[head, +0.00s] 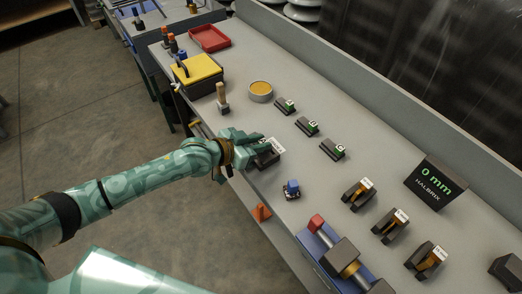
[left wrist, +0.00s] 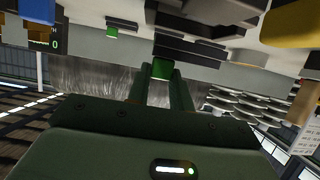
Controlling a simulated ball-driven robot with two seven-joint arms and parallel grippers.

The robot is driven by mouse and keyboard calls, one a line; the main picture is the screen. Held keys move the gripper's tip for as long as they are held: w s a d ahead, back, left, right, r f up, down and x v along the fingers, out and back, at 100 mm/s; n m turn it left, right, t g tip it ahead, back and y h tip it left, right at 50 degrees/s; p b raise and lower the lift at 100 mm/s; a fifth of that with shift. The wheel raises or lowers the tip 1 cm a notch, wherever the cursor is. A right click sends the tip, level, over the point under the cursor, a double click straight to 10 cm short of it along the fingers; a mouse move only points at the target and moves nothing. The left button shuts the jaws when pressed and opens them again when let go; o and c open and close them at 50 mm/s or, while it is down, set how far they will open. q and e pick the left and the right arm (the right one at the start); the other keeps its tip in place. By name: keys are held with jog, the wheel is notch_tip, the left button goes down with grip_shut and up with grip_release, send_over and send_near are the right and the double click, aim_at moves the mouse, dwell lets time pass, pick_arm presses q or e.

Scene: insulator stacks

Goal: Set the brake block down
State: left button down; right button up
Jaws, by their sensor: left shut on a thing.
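My left gripper (head: 250,149) is over the bench near its front edge, shut on the brake block. The block is mostly hidden by the fingers in the head view. In the left wrist view a small green part of the brake block (left wrist: 161,69) shows between the fingertips. A dark piece with a white label (head: 276,146) is right at the fingertips in the head view. I cannot tell whether the held block touches it or the bench. Several dark blocks with green marks, one of them a block (head: 307,126), stand in a row behind. My right gripper is not in view.
On the grey bench (head: 240,65), a blue-topped piece (head: 292,189) stands right of the gripper. A wooden-handled tool (head: 222,99), round dish (head: 260,91) and yellow-topped box (head: 197,72) are to the left. Dark stands with white labels (head: 358,193) and a display (head: 435,186) are at right.

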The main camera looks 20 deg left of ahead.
pick_arm(q)
jog(key=f, duration=0.2)
jog(key=f+b, duration=0.1)
jog(key=shift+w+d+f, duration=0.2)
jog(key=shift+w, duration=0.1)
jog(key=shift+r, duration=0.1)
jog(key=shift+f, duration=0.2)
jog(key=c, duration=1.3)
grip_release()
jog(key=shift+s, duration=0.1)
jog(key=shift+o, duration=0.2)
jog(key=shift+s, duration=0.1)
